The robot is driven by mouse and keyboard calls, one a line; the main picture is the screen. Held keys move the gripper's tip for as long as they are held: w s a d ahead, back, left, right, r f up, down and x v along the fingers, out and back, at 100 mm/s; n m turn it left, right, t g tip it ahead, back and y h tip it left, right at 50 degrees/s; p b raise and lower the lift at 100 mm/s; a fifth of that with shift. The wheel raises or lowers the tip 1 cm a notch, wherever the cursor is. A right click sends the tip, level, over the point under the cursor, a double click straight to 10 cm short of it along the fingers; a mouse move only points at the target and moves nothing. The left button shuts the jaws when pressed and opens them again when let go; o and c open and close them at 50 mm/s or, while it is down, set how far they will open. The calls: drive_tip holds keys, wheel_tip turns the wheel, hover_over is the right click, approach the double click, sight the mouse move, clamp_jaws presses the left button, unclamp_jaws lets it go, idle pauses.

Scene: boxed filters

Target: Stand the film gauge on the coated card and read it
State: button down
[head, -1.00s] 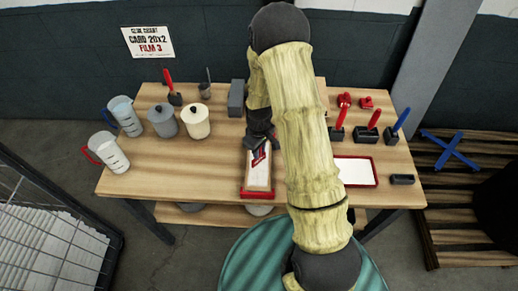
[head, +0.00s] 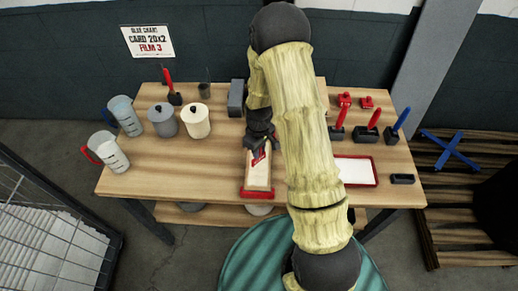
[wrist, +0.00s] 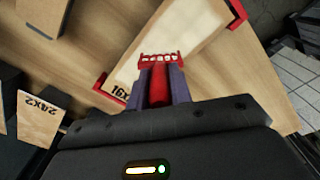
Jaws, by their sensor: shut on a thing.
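The film gauge (wrist: 160,88) is red with a toothed comb end. My gripper (wrist: 160,72) is shut on its handle, and the comb end points away from me over the coated card. The gauge also shows as a small red shape in the head view (head: 259,157). The pale coated card (head: 258,174) lies on the table in a holder with red ends (head: 257,194); in the wrist view the card (wrist: 185,40) runs up to the right, with black print near its lower left. I cannot tell whether the comb touches the card.
A wooden block (wrist: 39,119) with printed marks is at the left of the wrist view. Jugs (head: 114,155), lidded pots (head: 195,121) and a grey block (head: 236,98) stand left. A red-rimmed white tray (head: 356,171) and handled tools (head: 367,129) are right.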

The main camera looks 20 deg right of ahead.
drive_tip(key=shift+s, duration=0.1)
idle(0.3)
drive_tip(key=shift+r+p, duration=2.5)
drive_tip(key=shift+r, duration=1)
drive_tip(key=shift+f, duration=0.1)
